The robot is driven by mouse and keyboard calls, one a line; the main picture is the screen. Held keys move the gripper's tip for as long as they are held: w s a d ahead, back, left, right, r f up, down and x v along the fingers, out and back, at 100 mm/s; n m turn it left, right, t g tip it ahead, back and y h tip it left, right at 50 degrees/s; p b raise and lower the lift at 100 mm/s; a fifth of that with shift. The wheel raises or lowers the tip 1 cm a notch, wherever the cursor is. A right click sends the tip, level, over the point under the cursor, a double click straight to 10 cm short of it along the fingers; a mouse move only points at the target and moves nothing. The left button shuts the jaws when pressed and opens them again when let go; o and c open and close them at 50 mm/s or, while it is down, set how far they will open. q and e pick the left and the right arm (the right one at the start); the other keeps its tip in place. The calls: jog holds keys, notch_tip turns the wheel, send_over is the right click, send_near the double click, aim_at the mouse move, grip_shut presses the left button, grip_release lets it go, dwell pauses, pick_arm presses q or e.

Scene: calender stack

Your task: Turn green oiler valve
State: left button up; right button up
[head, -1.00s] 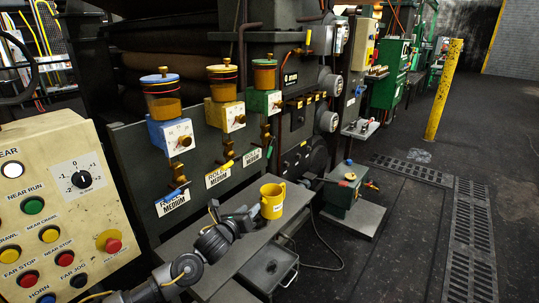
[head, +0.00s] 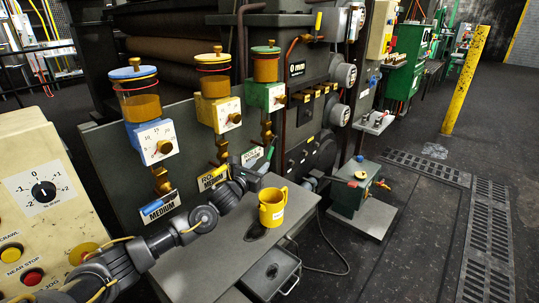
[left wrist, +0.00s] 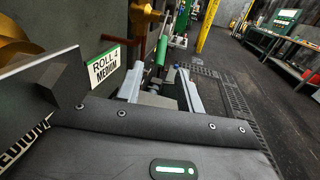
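The green oiler (head: 265,95) is the rightmost of three oilers on the grey panel, with an amber reservoir and a green lid. Its valve handle is a small green lever (head: 268,153) below it, beside the ROLL label. In the left wrist view, the green lever (left wrist: 161,50) stands nearly upright, to the right of the ROLL 4 MEDIUM label (left wrist: 103,66). My left gripper (head: 258,166) is just below the lever in the head view. In the left wrist view its pale fingers (left wrist: 160,84) are apart, with the lever showing between and beyond them. I cannot tell whether they touch it. My right gripper is out of view.
A yellow mug (head: 271,210) stands on the grey shelf (head: 222,252), below and right of my left gripper. Blue (head: 151,139) and yellow (head: 228,114) oilers are to the left. A beige control panel (head: 28,160) is at far left. Open floor lies to the right.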

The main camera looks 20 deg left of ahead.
aim_at(268, 156)
pick_arm(q)
jog(key=w, duration=0.2)
jog(key=w+d, duration=0.1)
jog(key=w, duration=0.5)
jog(key=shift+w+d, duration=0.15)
jog(key=shift+w, duration=0.05)
grip_shut()
